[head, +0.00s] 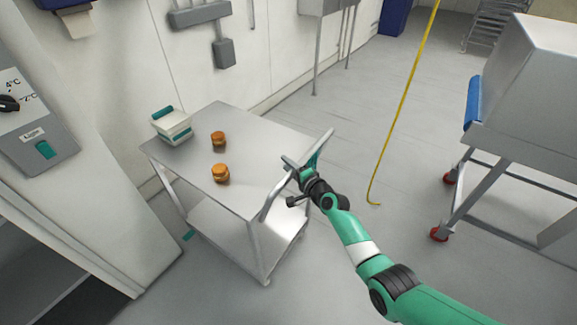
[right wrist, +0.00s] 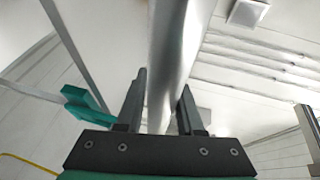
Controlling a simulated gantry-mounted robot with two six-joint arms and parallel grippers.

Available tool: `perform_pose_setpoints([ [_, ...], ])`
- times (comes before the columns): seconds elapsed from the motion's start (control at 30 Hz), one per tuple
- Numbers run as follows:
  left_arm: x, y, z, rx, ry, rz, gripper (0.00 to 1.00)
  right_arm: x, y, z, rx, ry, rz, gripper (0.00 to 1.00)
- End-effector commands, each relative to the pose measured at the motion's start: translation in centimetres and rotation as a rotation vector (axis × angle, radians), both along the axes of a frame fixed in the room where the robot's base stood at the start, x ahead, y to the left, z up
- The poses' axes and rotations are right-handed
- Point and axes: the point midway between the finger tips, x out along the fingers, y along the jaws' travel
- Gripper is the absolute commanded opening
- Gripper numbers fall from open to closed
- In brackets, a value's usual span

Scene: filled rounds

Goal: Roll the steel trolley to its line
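The steel trolley (head: 245,130) stands by the wall at left centre, with a flat top, a lower shelf (head: 235,230) and a raised handle (head: 277,192) at its right end. My right gripper (head: 290,165) is at this handle. In the right wrist view the pale handle bar (right wrist: 165,70) runs between the two fingers (right wrist: 163,105) and fills the gap. A teal tab (head: 317,155) sits at the handle, and it also shows in the right wrist view (right wrist: 85,105). My left gripper is not in view.
Two orange jars (head: 218,138) (head: 221,173) and a white-and-teal box (head: 172,126) stand on the trolley top. A yellow strip or hose (head: 405,95) runs along the floor. Grey floor between is clear.

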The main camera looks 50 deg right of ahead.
Motion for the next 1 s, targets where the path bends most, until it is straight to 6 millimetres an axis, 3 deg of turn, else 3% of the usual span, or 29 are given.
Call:
perform_pose_setpoints([
  [0.03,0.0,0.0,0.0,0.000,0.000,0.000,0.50,0.0,0.0,0.0,0.000,0.000,0.000,0.48],
  [0.1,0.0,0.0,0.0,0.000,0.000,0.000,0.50,0.0,0.0,0.0,0.000,0.000,0.000,0.59],
  [0.47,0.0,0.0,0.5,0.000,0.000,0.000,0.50,-0.4,0.0,0.3,-0.001,-0.001,-0.002,0.59],
  [0.57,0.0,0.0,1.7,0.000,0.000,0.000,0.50,-1.6,0.4,0.8,0.000,0.000,-0.002,0.59],
  [0.77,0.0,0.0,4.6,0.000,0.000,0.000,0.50,-5.9,1.6,1.8,0.001,0.001,-0.003,0.59],
  [1.0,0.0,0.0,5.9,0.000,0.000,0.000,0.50,-10.2,2.9,2.1,0.001,0.000,-0.002,0.59],
])
